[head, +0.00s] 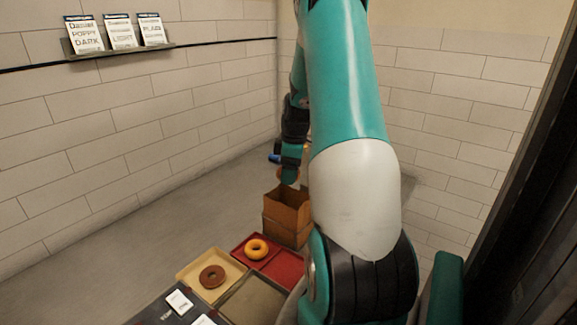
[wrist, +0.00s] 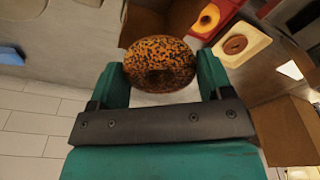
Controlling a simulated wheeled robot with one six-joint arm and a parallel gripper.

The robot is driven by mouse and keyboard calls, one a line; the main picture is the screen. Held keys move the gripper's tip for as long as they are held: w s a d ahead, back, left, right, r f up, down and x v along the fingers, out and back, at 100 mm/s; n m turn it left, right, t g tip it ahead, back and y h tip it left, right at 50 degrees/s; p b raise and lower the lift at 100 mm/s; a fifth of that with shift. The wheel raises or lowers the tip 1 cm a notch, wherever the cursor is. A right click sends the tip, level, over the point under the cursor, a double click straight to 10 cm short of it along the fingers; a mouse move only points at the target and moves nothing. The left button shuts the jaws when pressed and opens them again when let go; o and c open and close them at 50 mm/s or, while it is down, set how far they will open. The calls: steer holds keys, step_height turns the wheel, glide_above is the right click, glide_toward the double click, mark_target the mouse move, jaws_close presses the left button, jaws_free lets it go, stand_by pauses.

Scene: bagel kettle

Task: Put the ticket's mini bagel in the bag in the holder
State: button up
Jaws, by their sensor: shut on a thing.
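My gripper (wrist: 160,85) is shut on a dark-speckled, poppy-looking mini bagel (wrist: 159,62), held between its two fingers. In the head view, my gripper (head: 290,168) is just above the open brown bag (head: 287,213); the bagel there is small and partly hidden. In the wrist view, part of a brown open shape that looks like the bag (wrist: 145,22) shows behind the bagel. The holder is not clear to see.
A red tray (head: 284,268) with a golden bagel (head: 256,249) lies in front of the bag. A yellow tray (head: 193,269) with a brown bagel (head: 212,276) is left of it. An empty-looking tray (head: 252,302) is nearer. A blue item (head: 274,156) lies behind.

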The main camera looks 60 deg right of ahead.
step_height(320, 180, down, 6)
steer(key=b, duration=0.3)
steer(key=shift+r+b, duration=0.2)
steer(key=shift+b, duration=0.15)
stand_by(0.8)
steer(key=o, duration=0.9)
steer(key=shift+o, duration=0.2)
step_height(320, 180, up, 7)
steer(key=p, duration=0.5)
stand_by(0.5)
